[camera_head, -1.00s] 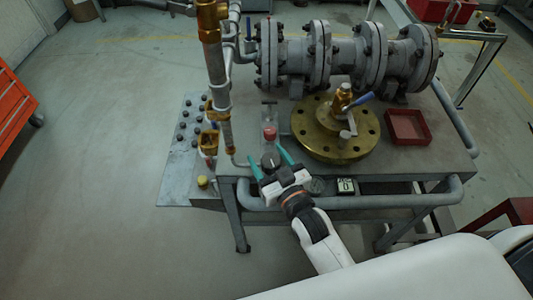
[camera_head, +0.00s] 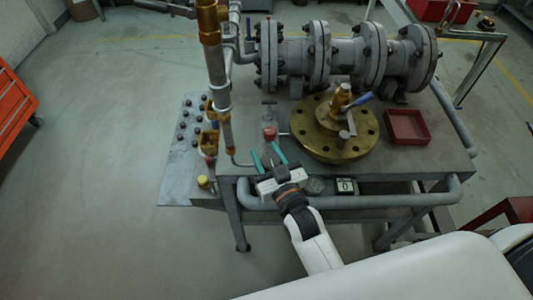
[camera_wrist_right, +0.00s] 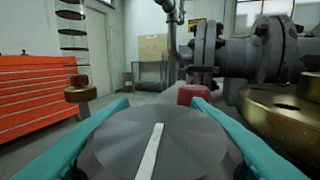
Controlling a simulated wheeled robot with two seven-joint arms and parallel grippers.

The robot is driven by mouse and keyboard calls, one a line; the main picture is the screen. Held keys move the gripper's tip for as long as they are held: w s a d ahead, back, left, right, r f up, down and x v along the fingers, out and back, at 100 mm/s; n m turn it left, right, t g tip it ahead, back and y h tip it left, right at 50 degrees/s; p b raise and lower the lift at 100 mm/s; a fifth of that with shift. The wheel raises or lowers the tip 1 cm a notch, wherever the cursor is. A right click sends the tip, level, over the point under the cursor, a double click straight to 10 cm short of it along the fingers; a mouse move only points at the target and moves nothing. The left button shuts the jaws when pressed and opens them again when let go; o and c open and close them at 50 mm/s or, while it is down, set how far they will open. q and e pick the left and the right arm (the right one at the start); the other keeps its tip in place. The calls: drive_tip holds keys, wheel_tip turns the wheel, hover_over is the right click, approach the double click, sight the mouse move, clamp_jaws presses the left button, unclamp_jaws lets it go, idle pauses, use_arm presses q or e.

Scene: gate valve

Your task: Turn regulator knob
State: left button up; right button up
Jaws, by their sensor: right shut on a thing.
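The regulator knob (camera_wrist_right: 158,145) is a dark grey faceted disc with a white pointer line, seen close up in the right wrist view. The line leans slightly to the right of straight ahead. My right gripper (camera_head: 267,157) is at the near left of the bench in the head view, its teal fingers shut on the knob from both sides. In the head view the knob is mostly hidden between the fingers. My left gripper is not in view.
A red-capped part (camera_head: 269,133) stands just beyond the gripper. A vertical pipe (camera_head: 222,95) rises to its left. Large grey piping (camera_head: 340,55) runs behind.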

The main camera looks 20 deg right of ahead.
drive_tip(key=shift+h, duration=0.3)
drive_tip(key=o, duration=1)
drive_tip(key=shift+c, duration=0.2)
drive_tip(key=s+d+b, duration=0.1)
drive_tip(key=s, duration=1.1)
drive_tip(key=shift+d, duration=0.1)
